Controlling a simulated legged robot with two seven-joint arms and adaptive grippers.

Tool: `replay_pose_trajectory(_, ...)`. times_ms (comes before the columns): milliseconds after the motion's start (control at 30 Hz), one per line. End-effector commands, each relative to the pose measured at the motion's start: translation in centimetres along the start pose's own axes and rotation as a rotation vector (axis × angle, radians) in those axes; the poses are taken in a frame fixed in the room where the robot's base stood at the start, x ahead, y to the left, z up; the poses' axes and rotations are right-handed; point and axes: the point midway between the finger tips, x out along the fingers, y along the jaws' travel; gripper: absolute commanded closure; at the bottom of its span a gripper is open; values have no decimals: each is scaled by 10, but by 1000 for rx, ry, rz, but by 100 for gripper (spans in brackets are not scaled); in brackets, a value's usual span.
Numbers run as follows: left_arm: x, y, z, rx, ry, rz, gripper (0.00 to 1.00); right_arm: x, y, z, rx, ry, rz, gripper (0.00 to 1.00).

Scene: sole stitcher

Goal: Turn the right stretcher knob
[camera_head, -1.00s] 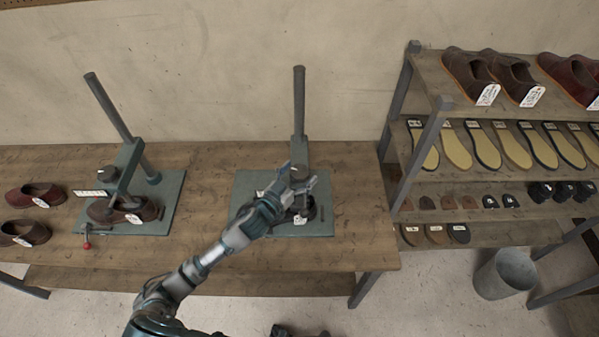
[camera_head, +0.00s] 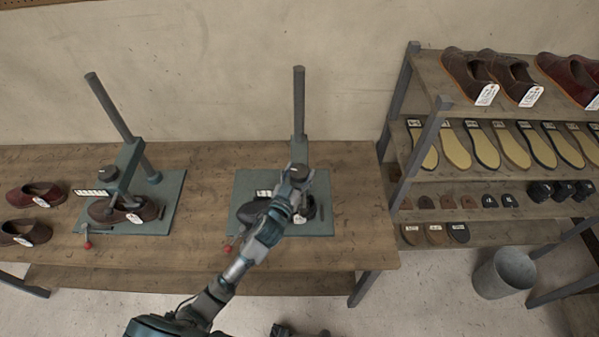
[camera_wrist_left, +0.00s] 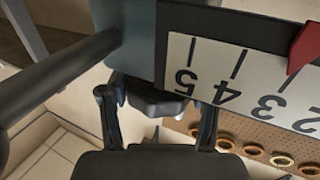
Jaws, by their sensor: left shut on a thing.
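The right stretcher, with its upright post (camera_head: 299,105) and green base plate (camera_head: 325,226), stands on the bench, a dark shoe (camera_head: 252,211) on it. My left gripper (camera_head: 298,176) is at the top of this stretcher and covers its knob in the head view. In the left wrist view the dark knob (camera_wrist_left: 152,100) is between the two fingers of my left gripper (camera_wrist_left: 158,118), which is shut on it. A white number scale (camera_wrist_left: 245,82) with a red pointer (camera_wrist_left: 303,48) is beside it. My right gripper is not in view.
The left stretcher (camera_head: 130,160) holds a brown shoe (camera_head: 105,212) on the same bench (camera_head: 210,180). Two loose shoes lie at the far left. A shelf rack (camera_head: 440,105) with shoes and soles and a grey bin (camera_head: 503,275) stand at right.

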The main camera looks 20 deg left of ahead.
Motion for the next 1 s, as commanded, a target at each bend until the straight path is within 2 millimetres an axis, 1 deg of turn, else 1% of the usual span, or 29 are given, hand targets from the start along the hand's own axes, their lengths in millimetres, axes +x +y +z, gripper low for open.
replay_pose_trajectory(200, 0, 0, -1, -7, 5, -140, 72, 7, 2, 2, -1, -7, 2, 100)
replay_pose_trajectory(300, 0, 0, -1, -3, 5, -183, 72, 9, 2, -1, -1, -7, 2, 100)
replay_pose_trajectory(400, 0, -1, -2, -1, 4, -206, 72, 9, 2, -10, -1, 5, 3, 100)
replay_pose_trajectory(500, 0, -1, -2, 0, 3, -213, 72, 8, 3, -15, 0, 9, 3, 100)
replay_pose_trajectory(733, 0, -1, -3, 1, 4, -212, 72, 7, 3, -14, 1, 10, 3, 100)
replay_pose_trajectory(767, 0, -1, -3, 1, 4, -212, 33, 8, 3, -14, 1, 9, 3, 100)
replay_pose_trajectory(800, 0, -1, -3, 1, 4, -212, 23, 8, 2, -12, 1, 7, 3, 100)
replay_pose_trajectory(833, 0, -1, -2, 1, 4, -211, 15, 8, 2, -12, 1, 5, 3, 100)
replay_pose_trajectory(867, 0, -1, -2, 1, 3, -211, 12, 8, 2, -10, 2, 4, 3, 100)
replay_pose_trajectory(1000, 0, -1, -2, 1, 2, -211, 12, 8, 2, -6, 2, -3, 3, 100)
